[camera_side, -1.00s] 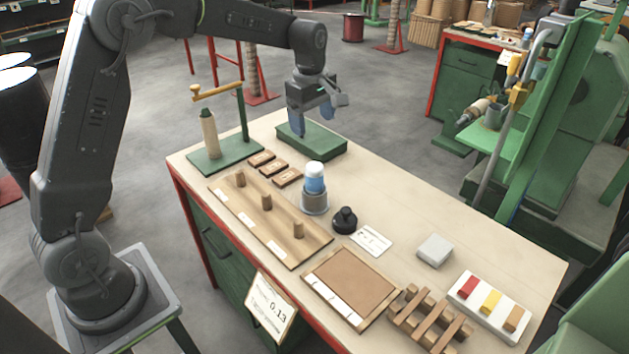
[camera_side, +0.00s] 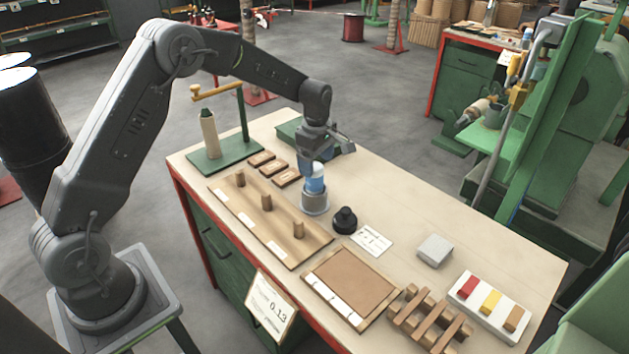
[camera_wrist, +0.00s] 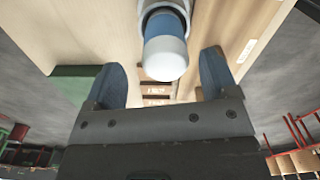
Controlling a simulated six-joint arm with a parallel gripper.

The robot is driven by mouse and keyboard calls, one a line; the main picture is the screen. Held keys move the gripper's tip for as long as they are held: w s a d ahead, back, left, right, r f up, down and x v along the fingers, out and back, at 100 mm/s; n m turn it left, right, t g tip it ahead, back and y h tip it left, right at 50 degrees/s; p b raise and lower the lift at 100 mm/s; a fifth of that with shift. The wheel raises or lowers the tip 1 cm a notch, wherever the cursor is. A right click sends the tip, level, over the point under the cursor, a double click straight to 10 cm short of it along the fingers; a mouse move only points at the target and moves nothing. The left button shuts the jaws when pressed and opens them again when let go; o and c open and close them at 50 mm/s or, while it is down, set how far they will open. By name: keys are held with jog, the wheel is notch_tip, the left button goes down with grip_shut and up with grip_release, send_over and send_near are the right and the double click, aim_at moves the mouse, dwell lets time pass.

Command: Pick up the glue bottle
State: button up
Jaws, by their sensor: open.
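The glue bottle (camera_side: 316,180) is blue with a white cap and stands upright in a grey round holder (camera_side: 315,204) on the bench. In the wrist view the bottle (camera_wrist: 165,48) lies between and just beyond the fingertips, its white cap towards me. My gripper (camera_side: 311,163) is at the bottle's far side in the side view, close to its top. In the wrist view my gripper (camera_wrist: 163,66) is open, with one blue finger on each side and nothing held. Whether a finger touches the bottle cannot be told.
A wooden board with pegs (camera_side: 266,222) lies left of the holder. A black knob-shaped item (camera_side: 345,220) stands close at its right, beside a white card (camera_side: 371,241). A green box (camera_side: 290,131) sits behind my gripper.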

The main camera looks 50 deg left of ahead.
aim_at(315, 185)
jog(key=f, duration=0.4)
jog(key=shift+s+a+f, duration=0.1)
jog(key=shift+s+f, duration=0.1)
jog(key=shift+s, duration=0.05)
jog(key=c, duration=1)
